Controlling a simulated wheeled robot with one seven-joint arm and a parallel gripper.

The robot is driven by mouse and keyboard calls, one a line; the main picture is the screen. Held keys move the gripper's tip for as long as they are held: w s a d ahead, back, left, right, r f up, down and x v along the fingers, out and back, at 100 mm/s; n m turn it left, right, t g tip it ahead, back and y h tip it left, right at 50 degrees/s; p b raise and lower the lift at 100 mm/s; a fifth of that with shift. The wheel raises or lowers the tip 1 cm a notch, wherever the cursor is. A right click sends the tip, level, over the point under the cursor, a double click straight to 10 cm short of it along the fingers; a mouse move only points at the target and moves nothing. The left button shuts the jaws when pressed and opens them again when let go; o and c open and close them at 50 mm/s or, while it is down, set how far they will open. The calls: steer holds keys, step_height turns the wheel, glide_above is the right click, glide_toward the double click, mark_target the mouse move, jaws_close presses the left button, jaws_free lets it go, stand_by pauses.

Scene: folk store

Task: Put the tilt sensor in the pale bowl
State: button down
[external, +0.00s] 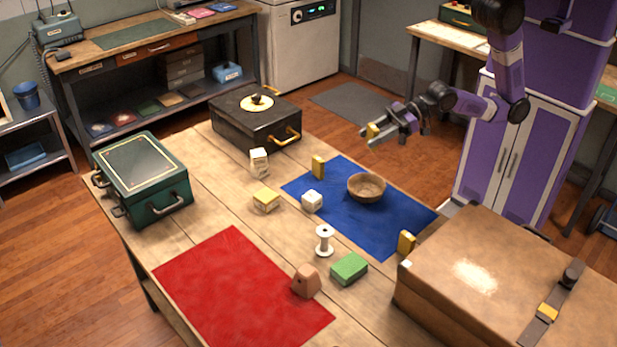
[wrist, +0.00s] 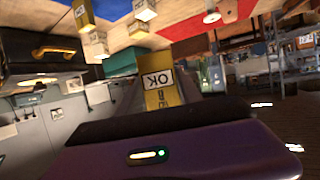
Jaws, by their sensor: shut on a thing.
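My gripper (external: 377,136) is shut on a small yellow block (external: 373,129), held in the air beyond the table's far edge. The wrist view shows the block (wrist: 157,80) between the fingers, with a white label reading "OK" upside down. No marking I can read names it as the tilt sensor. The pale bowl (external: 367,188) is round and wooden and stands on the blue mat (external: 400,217), below my gripper and nearer the camera. It looks empty. Similar yellow blocks stand at the mat's left edge (external: 318,167) and by the brown case (external: 406,242).
A white cube (external: 312,201) sits left of the bowl. A white spool (external: 324,241), green block (external: 349,268) and brown block (external: 306,282) stand nearer. The red mat (external: 235,300) is mostly clear.

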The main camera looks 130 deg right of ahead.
steer(key=shift+d+r, duration=0.1)
steer(key=shift+r, duration=0.65)
steer(key=shift+b, duration=0.3)
steer(key=b, duration=0.9)
glide_above(367, 184)
steer(key=w+a, duration=0.3)
step_height(367, 184, down, 9)
steer(key=f, duration=0.4)
steer(key=f+p, duration=0.1)
steer(key=f, duration=0.1)
steer(key=shift+w+d, duration=0.2)
steer(key=shift+d, duration=0.05)
steer(key=shift+f, duration=2.25)
steer(key=shift+f+b, duration=0.15)
steer(key=shift+b, duration=0.15)
steer(key=c, duration=1.1)
jaws_free()
